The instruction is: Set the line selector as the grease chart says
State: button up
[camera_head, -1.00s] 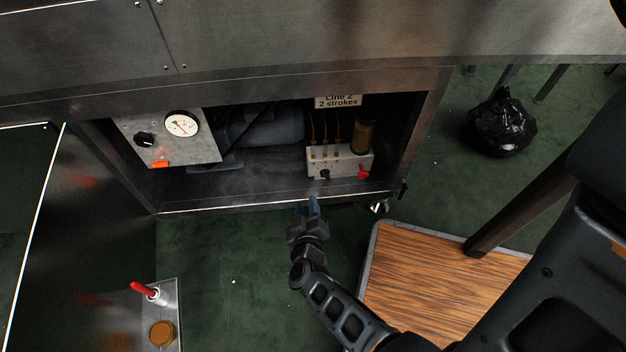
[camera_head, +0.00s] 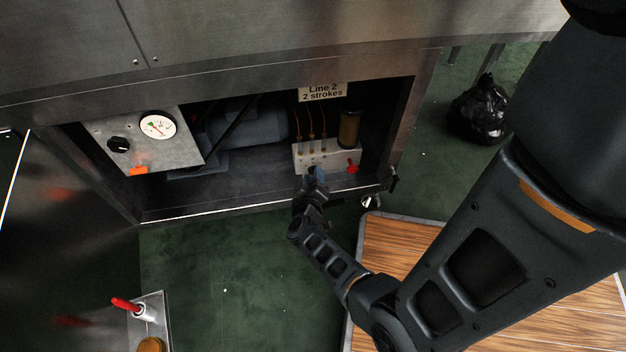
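The grease chart (camera_head: 323,92) is a white label above the open bay and reads "Line 2, 2 strokes". Below it, inside the bay, stands a pale manifold block (camera_head: 343,158) with several thin lines rising from it. A red lever (camera_head: 352,168) is on its right front, and an amber cylinder (camera_head: 349,128) stands behind it. The black selector knob seen earlier on the block's front is hidden behind my gripper (camera_head: 314,177). My gripper is at the block's front face; whether it touches the knob, and whether its fingers are open, I cannot tell.
On the left a panel (camera_head: 165,153) carries a gauge (camera_head: 158,125), a black knob (camera_head: 119,144) and an orange part (camera_head: 138,171). A black bag (camera_head: 479,112) lies on the green floor at right.

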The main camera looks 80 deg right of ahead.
jog(key=shift+c, duration=0.3)
grip_shut()
jog(key=shift+d+r+p, duration=0.1)
jog(key=shift+p, duration=0.2)
jog(key=shift+r+m+p, duration=0.1)
jog(key=shift+m+p, duration=0.3)
jog(key=shift+p, duration=0.15)
jog(key=shift+r+m+t+y+p, duration=0.1)
jog(key=shift+m+t+y+p, duration=0.6)
jog(key=shift+p, duration=0.3)
jog(key=shift+s+d+m+t+p, duration=0.15)
jog(key=shift+m+t+p, duration=0.3)
jog(key=shift+m, duration=0.45)
jog(key=shift+s+m+t+y, duration=0.1)
jog(key=shift+m+t+y, duration=0.4)
jog(key=shift+m, duration=0.5)
jog(key=shift+t, duration=0.25)
